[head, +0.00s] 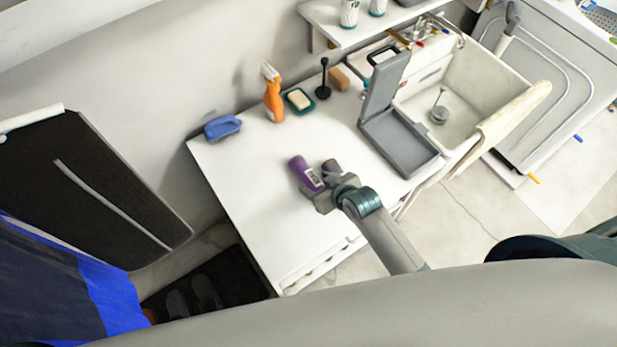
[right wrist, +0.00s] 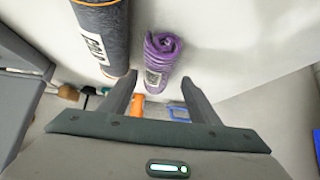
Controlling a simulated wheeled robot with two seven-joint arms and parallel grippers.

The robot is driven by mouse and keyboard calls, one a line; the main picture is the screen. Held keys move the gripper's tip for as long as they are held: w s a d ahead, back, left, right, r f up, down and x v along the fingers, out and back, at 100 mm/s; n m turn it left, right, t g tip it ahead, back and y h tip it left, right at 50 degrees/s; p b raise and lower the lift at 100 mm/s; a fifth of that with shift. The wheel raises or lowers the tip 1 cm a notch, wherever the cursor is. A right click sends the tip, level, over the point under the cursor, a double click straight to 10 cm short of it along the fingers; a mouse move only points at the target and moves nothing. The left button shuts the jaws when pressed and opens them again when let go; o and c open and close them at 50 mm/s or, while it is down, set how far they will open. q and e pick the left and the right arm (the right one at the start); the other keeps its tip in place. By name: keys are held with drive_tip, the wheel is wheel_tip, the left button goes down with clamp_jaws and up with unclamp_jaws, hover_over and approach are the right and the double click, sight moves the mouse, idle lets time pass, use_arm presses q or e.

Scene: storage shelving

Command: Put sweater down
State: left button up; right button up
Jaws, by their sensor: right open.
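A purple rolled cloth (head: 301,171) with a white label is at the white table, by my right gripper (head: 318,181) in the head view. In the right wrist view the purple roll (right wrist: 163,52) lies just beyond my open fingertips (right wrist: 160,84), not gripped. A dark grey roll with a label (right wrist: 102,38) is beside it, left of the fingers; its end (head: 331,166) shows small in the head view. Which roll is the sweater I cannot tell. My left gripper is not in view.
The white table (head: 235,190) is bare to the left and front. Along its back are a blue brush (head: 222,127), an orange spray bottle (head: 273,95) and a soap dish (head: 299,100). An open grey box (head: 402,143) stands right, beside the sink (head: 470,90).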

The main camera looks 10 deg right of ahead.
sight(311, 179)
drive_tip(key=shift+w+a+f+p, duration=0.2)
drive_tip(key=shift+w+f+p, duration=0.15)
drive_tip(key=shift+w+p, duration=0.25)
drive_tip(key=shift+x, duration=1.4)
drive_tip(key=c, duration=1.2)
drive_tip(key=shift+r, duration=0.15)
